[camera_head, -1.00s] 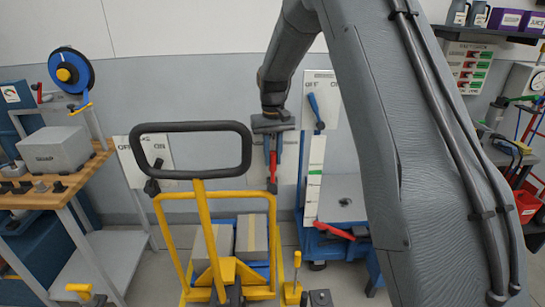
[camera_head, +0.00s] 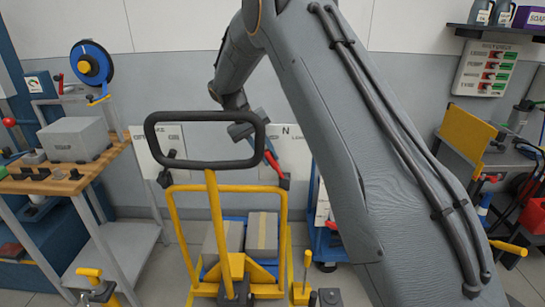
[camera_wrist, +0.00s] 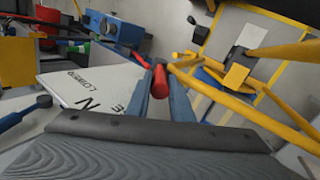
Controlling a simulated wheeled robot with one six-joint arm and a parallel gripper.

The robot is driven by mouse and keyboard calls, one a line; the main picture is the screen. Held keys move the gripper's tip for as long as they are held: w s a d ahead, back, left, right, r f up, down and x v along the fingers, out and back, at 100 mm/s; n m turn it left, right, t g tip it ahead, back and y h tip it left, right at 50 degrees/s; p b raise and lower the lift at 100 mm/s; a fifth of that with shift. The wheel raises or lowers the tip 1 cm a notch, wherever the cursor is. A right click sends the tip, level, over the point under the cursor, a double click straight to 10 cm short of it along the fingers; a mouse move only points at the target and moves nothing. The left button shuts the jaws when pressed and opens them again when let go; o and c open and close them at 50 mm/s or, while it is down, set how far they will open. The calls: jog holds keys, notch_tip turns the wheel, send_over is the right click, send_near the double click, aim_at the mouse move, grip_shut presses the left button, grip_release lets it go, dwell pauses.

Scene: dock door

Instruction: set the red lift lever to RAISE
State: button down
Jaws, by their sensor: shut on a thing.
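The red lift lever (camera_head: 271,161) stands on a dark pivot in front of a white plate (camera_head: 292,147) on the wall. It tilts up and to the left. My gripper (camera_head: 266,152) is shut on its red grip, which shows between the blue fingers (camera_wrist: 160,88) in the wrist view. The plate (camera_wrist: 88,80) there carries an N and the word LOWER, seen upside down. An E shows close to the fingers. The RAISE label cannot be read in full, as my gripper and the truck handle cover part of the plate.
A yellow pallet truck (camera_head: 216,215) with a black loop handle (camera_head: 150,135) stands in front of the lever, bearing boxes. Another wall plate with a dark lever (camera_head: 168,160) is at left. A wooden bench (camera_head: 110,160) stands left. A yellow panel (camera_head: 465,135) is at right.

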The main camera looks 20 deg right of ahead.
jog(key=shift+w+a+f+h+b, duration=0.25)
jog(key=shift+a+f+h+b, duration=0.2)
jog(key=shift+a+h, duration=0.2)
jog(key=c, duration=1.6)
grip_release()
jog(key=shift+o, duration=0.2)
jog(key=b+v, duration=0.2)
jog(key=v, duration=0.6)
jog(key=shift+w, duration=0.1)
